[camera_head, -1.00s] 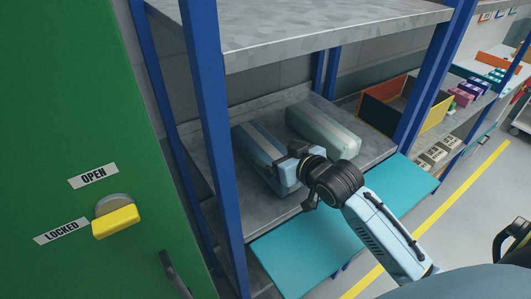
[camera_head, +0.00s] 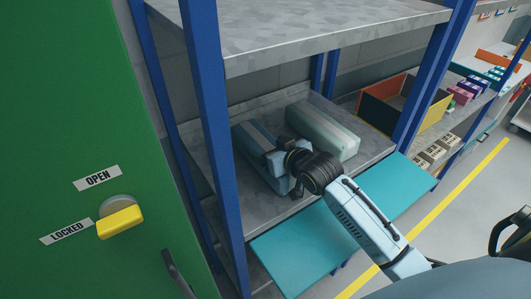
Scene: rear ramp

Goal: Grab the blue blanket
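The blue blanket (camera_head: 256,137) is a folded, boxy bundle with a paler band along it. It lies on the grey middle shelf (camera_head: 211,171) of the rack, at the left. My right gripper (camera_head: 277,162) is over the front part of the blanket and hides some of it. The fingers are small and partly covered by the black wrist, so I cannot tell whether they are open or shut, or whether they touch the blanket. My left gripper is out of view.
A pale green folded bundle (camera_head: 322,132) lies just right of the blanket. Blue rack posts (camera_head: 208,130) and an upper shelf (camera_head: 330,30) frame the space. A teal panel (camera_head: 310,250) juts out below. A green door (camera_head: 70,110) stands at the left.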

